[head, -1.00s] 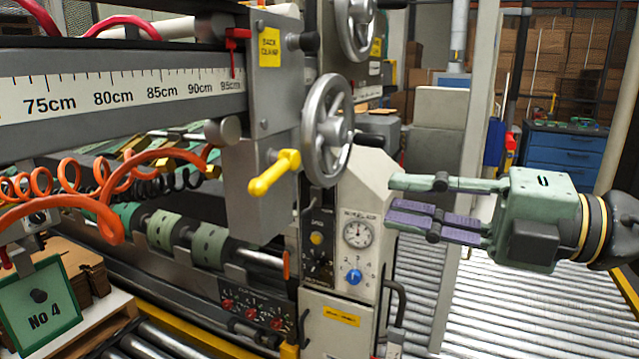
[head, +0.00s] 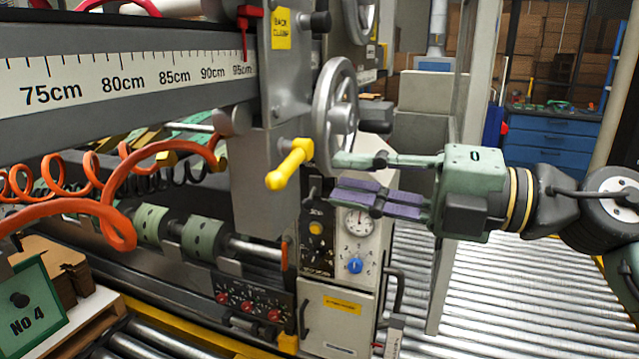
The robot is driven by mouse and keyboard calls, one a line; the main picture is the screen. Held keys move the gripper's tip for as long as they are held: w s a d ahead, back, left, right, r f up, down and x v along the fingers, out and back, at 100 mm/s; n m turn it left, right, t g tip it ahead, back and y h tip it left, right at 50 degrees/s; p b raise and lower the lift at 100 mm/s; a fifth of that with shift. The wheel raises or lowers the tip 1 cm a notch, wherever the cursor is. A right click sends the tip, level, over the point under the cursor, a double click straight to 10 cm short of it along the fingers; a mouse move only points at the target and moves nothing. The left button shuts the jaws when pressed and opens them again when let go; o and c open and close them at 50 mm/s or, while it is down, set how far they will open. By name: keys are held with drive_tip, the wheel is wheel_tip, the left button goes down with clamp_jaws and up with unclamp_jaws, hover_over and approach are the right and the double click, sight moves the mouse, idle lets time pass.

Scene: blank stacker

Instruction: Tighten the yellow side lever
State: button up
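The yellow side lever (head: 290,165) sticks out from the grey carriage block of the machine, its knob end pointing down and to the left. My gripper (head: 333,177) is to the right of the lever, pointing left toward it. Its fingers, green above and purple-padded below, are spread apart with nothing between them. The fingertips are near the lower part of the handwheel (head: 337,118), close to the lever but apart from it in the picture. I cannot tell the exact depth between fingertips and wheel.
A ruler beam (head: 130,82) runs to the left of the carriage. Orange coiled hoses (head: 120,215) hang at the left. Below the gripper is a control panel with a gauge (head: 358,221) and blue knob (head: 355,265). A roller conveyor (head: 500,285) lies at the right.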

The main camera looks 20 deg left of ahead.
sight(294, 170)
drive_tip(key=shift+w+a+p, duration=0.1)
drive_tip(key=shift+a+p, duration=0.4)
drive_tip(key=shift+a, duration=3.15)
drive_tip(key=w+f+n+b, duration=0.4)
drive_tip(key=w+n+b, duration=0.2)
drive_tip(key=n+b, duration=0.85)
drive_tip(key=d+n+p, duration=0.2)
drive_tip(key=d+p, duration=0.1)
drive_tip(key=d, duration=0.6)
drive_tip(key=shift+s+d+f, duration=0.15)
drive_tip(key=shift+s, duration=0.3)
